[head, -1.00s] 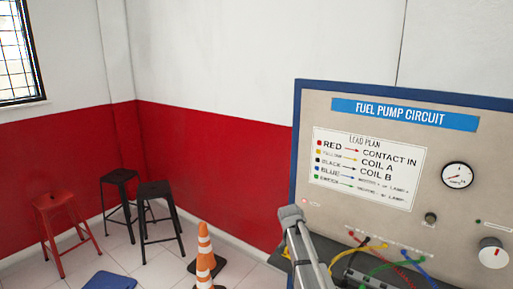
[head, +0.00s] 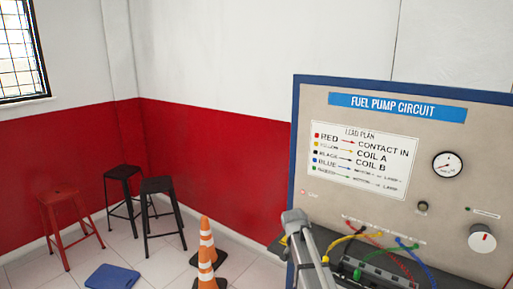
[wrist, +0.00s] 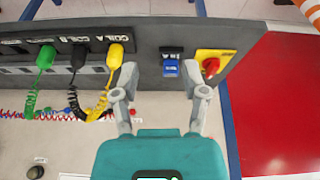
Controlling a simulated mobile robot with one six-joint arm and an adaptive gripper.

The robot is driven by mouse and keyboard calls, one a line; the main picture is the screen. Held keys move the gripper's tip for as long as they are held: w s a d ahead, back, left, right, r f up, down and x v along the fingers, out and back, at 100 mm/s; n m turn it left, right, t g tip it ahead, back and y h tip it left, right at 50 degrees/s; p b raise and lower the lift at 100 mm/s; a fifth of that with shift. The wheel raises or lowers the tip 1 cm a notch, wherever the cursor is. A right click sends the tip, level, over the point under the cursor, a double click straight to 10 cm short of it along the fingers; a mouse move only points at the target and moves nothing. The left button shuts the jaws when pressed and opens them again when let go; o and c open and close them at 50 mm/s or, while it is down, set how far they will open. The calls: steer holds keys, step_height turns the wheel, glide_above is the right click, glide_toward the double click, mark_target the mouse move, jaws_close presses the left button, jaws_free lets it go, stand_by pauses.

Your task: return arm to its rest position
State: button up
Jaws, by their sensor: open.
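My gripper (wrist: 160,88) is open in the wrist view, with its two grey fingers apart and nothing between them. A yellow plug (wrist: 117,55), a black plug (wrist: 78,58) and a green plug (wrist: 44,58) sit in the strip, left of the fingers. A blue part (wrist: 171,66) lies beyond the gap between the fingertips. In the head view, my grey arm shows low in front of the trainer panel (head: 440,215); my gripper cannot be made out there.
A red knob on a yellow plate (wrist: 212,65) is close to the right finger. Coloured leads (head: 385,245) loop in front of the panel. Traffic cones (head: 206,245), two black stools (head: 160,190) and a red stool (head: 65,205) stand on the floor at left.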

steer(key=s+f+n+g+y+b, duration=0.1)
steer(key=s+f+n+b, duration=0.2)
steer(key=s, duration=1)
steer(key=s+f+n+g+y+b, duration=0.1)
steer(key=s+f+b, duration=0.4)
steer(key=s, duration=0.7)
steer(key=f+n+g, duration=0.1)
steer(key=n, duration=0.1)
steer(key=shift+s+d+f+n, duration=0.3)
steer(key=shift+s+d+f, duration=0.05)
steer(key=shift+f, duration=0.05)
